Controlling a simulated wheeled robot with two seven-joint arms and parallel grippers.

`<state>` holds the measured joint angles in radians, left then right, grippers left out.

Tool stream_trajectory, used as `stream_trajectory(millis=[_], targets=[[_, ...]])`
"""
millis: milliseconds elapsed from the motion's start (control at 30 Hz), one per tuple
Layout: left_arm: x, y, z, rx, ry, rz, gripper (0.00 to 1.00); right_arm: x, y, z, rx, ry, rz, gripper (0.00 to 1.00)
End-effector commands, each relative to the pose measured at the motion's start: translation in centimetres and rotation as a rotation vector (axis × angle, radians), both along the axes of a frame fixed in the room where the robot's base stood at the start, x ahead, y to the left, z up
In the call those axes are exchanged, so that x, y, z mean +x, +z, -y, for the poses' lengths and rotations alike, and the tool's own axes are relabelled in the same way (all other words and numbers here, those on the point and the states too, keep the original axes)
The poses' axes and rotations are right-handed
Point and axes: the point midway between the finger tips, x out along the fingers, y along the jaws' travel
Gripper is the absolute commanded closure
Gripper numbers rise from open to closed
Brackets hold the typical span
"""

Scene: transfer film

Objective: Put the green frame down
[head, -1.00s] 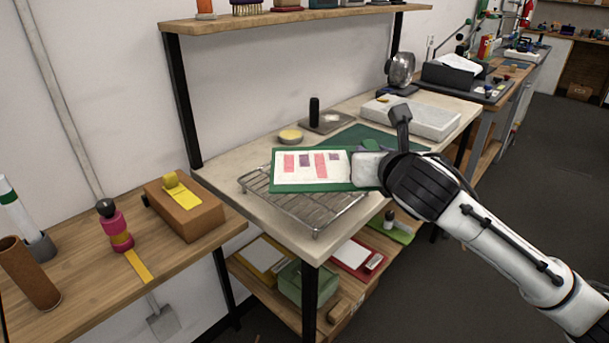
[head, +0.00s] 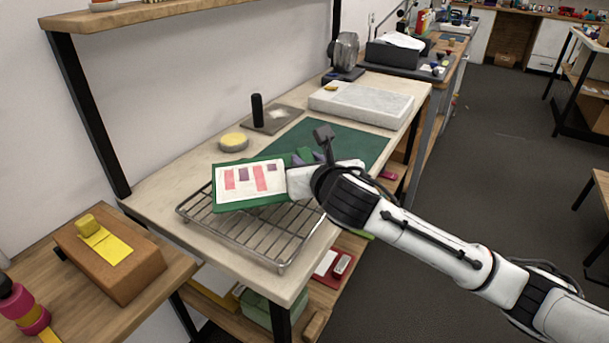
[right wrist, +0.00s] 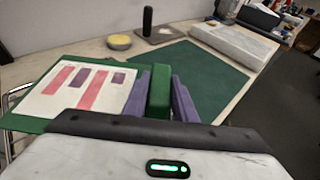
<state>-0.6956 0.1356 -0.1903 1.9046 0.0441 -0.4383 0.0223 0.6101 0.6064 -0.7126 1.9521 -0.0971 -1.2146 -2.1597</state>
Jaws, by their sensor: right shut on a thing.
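The green frame (head: 275,207) carries a white sheet (head: 233,196) with pink and purple bars. My right gripper (head: 308,160) is shut on the frame's right end. In the head view the frame overlaps the wire rack (head: 250,233); whether it touches the rack I cannot tell. In the right wrist view the frame (right wrist: 38,125) lies at left, and its green grip block (right wrist: 159,92) stands between the purple fingers of the right gripper (right wrist: 160,85). A corner of the rack shows at that view's left edge. My left gripper is not in view.
A green mat (head: 345,145) lies on the pale bench behind the rack. A yellow round pad (head: 233,142), a grey plate with a black handle (head: 257,112) and a white slab (head: 360,103) stand farther back. A brown box (head: 112,262) sits on the wooden table at left.

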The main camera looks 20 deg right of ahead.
Motion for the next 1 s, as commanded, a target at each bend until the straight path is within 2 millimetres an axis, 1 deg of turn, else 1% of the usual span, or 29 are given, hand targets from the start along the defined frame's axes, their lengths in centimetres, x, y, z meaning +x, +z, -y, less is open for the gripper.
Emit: stream_trajectory(millis=[100, 200, 533, 567, 600, 667, 1000], targets=[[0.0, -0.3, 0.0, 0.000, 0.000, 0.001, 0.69, -0.1, -1.9, 0.0, 0.000, 0.000, -0.004, 1.00], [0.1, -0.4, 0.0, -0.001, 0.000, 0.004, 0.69, -0.1, -3.1, 0.0, 0.000, -0.001, -0.003, 1.00], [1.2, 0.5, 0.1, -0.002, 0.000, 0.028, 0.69, 0.0, -3.3, 0.0, 0.000, 0.000, 0.000, 1.00], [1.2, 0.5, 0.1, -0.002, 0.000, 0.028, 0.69, 0.0, -3.4, 0.0, -0.001, 0.000, -0.001, 0.74], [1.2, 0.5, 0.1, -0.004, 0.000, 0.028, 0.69, 0.0, -3.4, 0.0, 0.000, 0.000, -0.001, 0.67], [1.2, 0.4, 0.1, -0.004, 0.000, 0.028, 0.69, 0.0, -3.4, 0.0, 0.000, 0.000, -0.001, 0.57], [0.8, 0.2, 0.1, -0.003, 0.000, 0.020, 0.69, 0.0, -3.1, 0.0, 0.000, 0.000, 0.000, 0.57]])
